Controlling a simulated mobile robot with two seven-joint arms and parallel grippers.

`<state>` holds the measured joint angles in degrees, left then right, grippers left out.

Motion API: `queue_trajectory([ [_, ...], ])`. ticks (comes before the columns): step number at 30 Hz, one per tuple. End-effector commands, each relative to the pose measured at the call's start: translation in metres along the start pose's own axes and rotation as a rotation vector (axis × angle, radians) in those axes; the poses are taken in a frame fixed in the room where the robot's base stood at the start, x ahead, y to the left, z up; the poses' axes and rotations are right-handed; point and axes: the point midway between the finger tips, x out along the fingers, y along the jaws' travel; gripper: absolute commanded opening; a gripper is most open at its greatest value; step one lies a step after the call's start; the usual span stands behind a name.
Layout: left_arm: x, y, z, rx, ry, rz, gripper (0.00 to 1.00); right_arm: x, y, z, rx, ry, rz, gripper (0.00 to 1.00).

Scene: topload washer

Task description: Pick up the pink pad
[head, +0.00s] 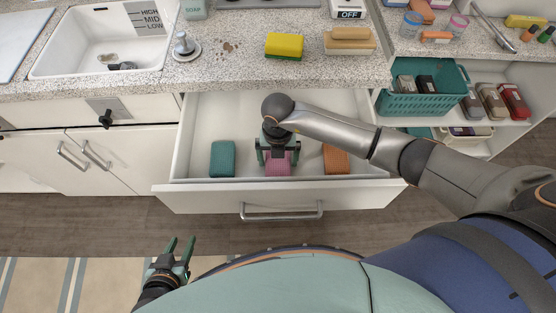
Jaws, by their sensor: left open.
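The pink pad (278,169) lies in the open drawer (208,113), near its front wall and between two other pads. My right gripper (278,158) points down over the pink pad, one finger at each side of it. Its fingers are spread wide, and I cannot make out whether they touch the pad. The gripper hides the pad's far part. My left gripper (180,248) is open and empty, low in front of the drawer and to its left, above the floor.
A teal pad (222,158) lies left of the pink one and an orange-brown pad (335,159) lies right. The drawer's front wall (230,197) stands close to the pads. A yellow sponge (285,45) sits on the counter above. A teal basket (420,101) stands on the right shelf.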

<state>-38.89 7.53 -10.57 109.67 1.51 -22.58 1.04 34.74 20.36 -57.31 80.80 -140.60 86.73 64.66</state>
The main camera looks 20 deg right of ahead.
Motion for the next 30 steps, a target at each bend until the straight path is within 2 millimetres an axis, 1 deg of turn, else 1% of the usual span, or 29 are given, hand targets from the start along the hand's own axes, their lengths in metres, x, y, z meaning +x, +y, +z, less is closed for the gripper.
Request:
queue_trajectory([
  [1,0.0,0.0,0.0,0.0,0.0,0.0,0.45,0.0,0.0,0.0,0.0,0.0,0.0,0.9],
  [2,0.0,0.0,0.0,0.0,0.0,0.0,0.45,0.0,0.0,0.0,0.0,0.0,0.0,0.86],
  [18,0.0,0.0,0.0,0.0,0.0,0.0,0.45,-0.001,0.0,0.0,0.001,0.0,0.0,0.26],
  [19,0.0,0.0,0.0,0.0,0.0,0.0,0.45,-0.001,0.0,0.0,0.001,0.0,0.0,0.24],
  [26,0.0,0.0,0.0,0.0,0.0,0.0,0.45,-0.002,0.0,0.001,0.001,-0.001,0.0,0.24],
  [28,-0.001,0.0,-0.001,0.0,0.0,0.0,0.45,-0.008,0.0,0.001,0.001,-0.002,0.002,0.24],
  [30,-0.001,0.0,-0.001,0.0,0.0,0.0,0.45,-0.018,0.0,0.001,0.0,-0.002,0.002,0.24],
])
